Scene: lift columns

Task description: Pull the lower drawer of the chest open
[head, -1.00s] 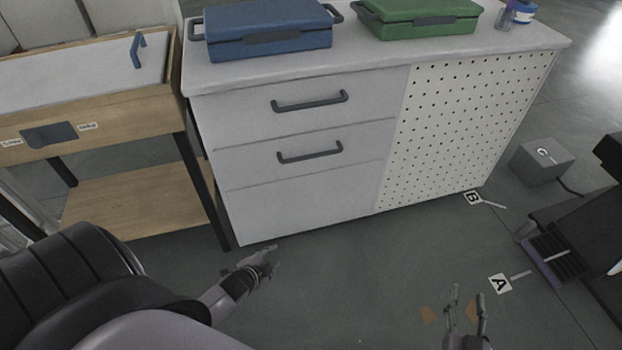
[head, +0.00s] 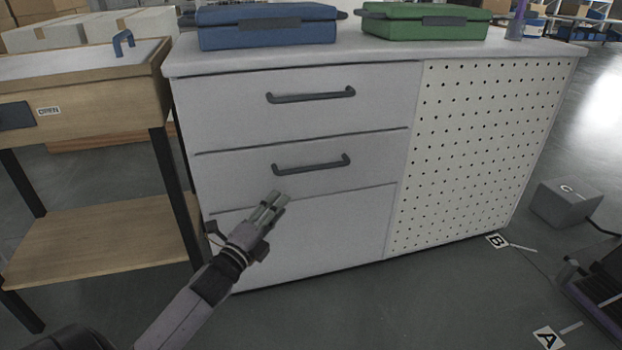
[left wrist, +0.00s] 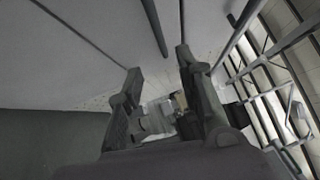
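The white chest (head: 300,240) stands ahead with two drawer fronts, both closed. The lower drawer (head: 232,172) has a dark bar handle (head: 312,167). My left gripper (head: 272,206) is open and empty, in front of the chest, a little below and left of that handle and apart from it in the picture. In the left wrist view the two fingers (left wrist: 158,64) are spread, and a dark bar, seemingly the handle (left wrist: 153,28), shows beyond them. My right gripper is out of view.
The upper drawer's handle (head: 310,97) is above. A blue case (head: 265,30) and a green case (head: 425,25) sit on the chest top. A wooden table (head: 95,115) stands close on the left. A grey box (head: 568,203) is on the floor at right.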

